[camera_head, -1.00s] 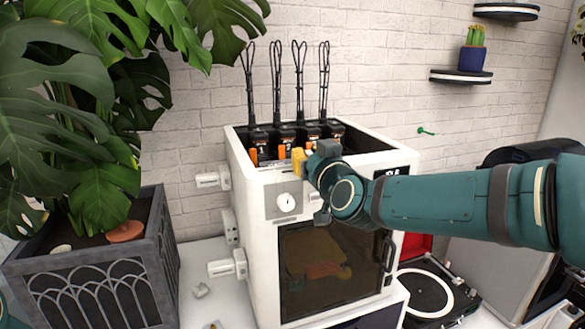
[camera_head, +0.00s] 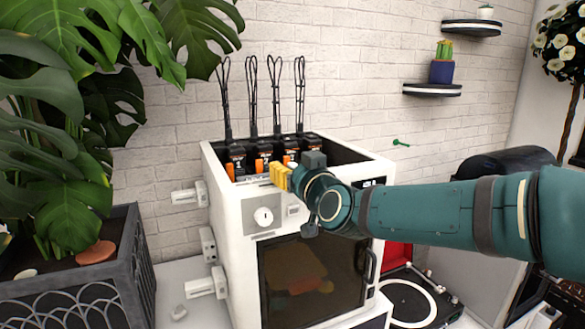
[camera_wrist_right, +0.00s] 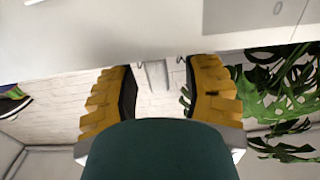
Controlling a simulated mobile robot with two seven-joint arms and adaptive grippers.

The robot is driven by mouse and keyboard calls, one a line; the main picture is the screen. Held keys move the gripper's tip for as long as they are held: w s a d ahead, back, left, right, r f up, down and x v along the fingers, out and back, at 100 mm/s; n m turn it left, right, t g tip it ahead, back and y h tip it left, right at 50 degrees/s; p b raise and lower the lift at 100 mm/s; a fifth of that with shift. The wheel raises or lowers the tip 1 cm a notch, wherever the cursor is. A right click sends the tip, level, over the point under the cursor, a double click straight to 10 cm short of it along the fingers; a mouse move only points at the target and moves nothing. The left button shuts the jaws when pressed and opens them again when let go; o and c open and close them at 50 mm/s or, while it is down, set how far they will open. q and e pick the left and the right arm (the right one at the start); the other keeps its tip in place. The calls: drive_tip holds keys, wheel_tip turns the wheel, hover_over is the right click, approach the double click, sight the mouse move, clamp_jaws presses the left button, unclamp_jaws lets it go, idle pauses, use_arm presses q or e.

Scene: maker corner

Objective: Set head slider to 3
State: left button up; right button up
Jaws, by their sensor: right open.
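The white printer-like machine (camera_head: 222,225) stands against the wall with several black and orange tool heads (camera_head: 262,160) in its open top. Its front has a grey panel with a round dial (camera_head: 264,216) and a small light block (camera_head: 293,210). I cannot make out a numbered head slider or its setting. My right gripper (camera_head: 280,176) is at the machine's top front edge, above the panel, its yellow fingers hiding part of the rim. In the wrist view its fingers (camera_wrist_right: 160,90) are apart, with a pale tab (camera_wrist_right: 156,75) seen between them; contact is unclear. My left gripper is out of view.
A large plant in a grey planter (camera_head: 80,268) stands at the left. White fittings (camera_head: 187,195) stick out from the machine's left side. A turntable (camera_head: 412,303) sits at the right, below my arm. Shelves (camera_head: 432,90) hang on the brick wall.

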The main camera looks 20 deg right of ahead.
drive_tip(key=s, duration=1.1)
drive_tip(key=shift+s+d, duration=0.2)
drive_tip(key=shift+s, duration=0.15)
drive_tip(key=w+a+f+g, duration=0.1)
drive_tip(key=f, duration=0.4)
drive_tip(key=w+a+f+g, duration=0.1)
drive_tip(key=w+f, duration=0.1)
drive_tip(key=f, duration=0.3)
drive_tip(key=w+a+f+g+y, duration=0.1)
drive_tip(key=w+f+g, duration=0.1)
drive_tip(key=f, duration=0.2)
drive_tip(key=shift+a+f, duration=0.4)
drive_tip(key=s+a+f+g, duration=0.2)
drive_tip(key=f+g, duration=0.1)
drive_tip(key=f, duration=0.7)
drive_tip(key=s+a+f+m+g+y, duration=0.1)
drive_tip(key=s+a+f+g, duration=0.1)
drive_tip(key=f, duration=0.7)
drive_tip(key=s+a+f+g, duration=0.2)
drive_tip(key=f+g, duration=0.1)
drive_tip(key=f, duration=0.7)
drive_tip(key=s+a+f+m+g+y, duration=0.1)
drive_tip(key=s+a+f+g, duration=0.2)
drive_tip(key=s+f, duration=0.8)
drive_tip(key=shift+a+f+g, duration=0.3)
drive_tip(key=shift+g, duration=0.4)
